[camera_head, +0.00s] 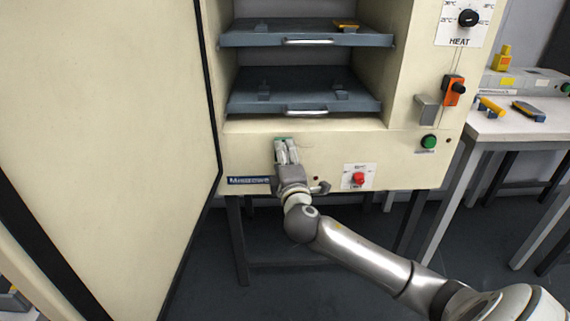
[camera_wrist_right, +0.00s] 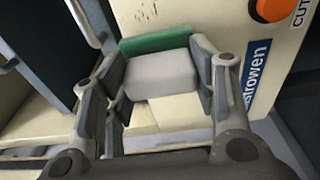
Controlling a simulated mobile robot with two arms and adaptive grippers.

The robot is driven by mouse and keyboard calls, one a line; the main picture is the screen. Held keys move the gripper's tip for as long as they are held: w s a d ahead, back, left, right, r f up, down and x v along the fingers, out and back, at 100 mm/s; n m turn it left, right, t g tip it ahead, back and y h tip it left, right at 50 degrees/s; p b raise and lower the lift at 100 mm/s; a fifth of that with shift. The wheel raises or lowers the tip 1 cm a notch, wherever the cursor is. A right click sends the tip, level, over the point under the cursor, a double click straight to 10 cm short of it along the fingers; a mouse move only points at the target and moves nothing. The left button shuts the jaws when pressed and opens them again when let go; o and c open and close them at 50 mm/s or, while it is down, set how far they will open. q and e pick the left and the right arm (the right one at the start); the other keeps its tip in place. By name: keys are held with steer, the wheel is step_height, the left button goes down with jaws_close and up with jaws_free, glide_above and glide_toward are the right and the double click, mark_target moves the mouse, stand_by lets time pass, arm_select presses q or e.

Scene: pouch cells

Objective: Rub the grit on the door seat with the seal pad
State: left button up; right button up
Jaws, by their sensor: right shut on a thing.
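My right gripper (camera_head: 286,153) is at the cream front of the cabinet, just below the lower shelf opening. It is shut on the seal pad (camera_wrist_right: 160,74), a light grey block with a green face (camera_wrist_right: 155,40) that points away from the palm. In the head view only a little green of the pad (camera_head: 283,140) shows between the fingertips. The door seat (camera_head: 335,138) is the cream frame around the opening. The pad is at its lower strip; I cannot tell whether they touch. I cannot make out the grit clearly. My left gripper is not in view.
The cabinet door (camera_head: 110,90) stands open at the left. Two grey shelves, upper (camera_head: 260,38) and lower (camera_head: 260,101), sit inside. A red knob (camera_head: 359,179) and a green button (camera_head: 428,142) are on the front. A side table (camera_head: 500,122) with tools is at the right.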

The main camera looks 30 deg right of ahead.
steer(key=shift+x, duration=1)
stand_by(0.6)
steer(key=shift+s+d, duration=0.1)
steer(key=shift+d, duration=0.1)
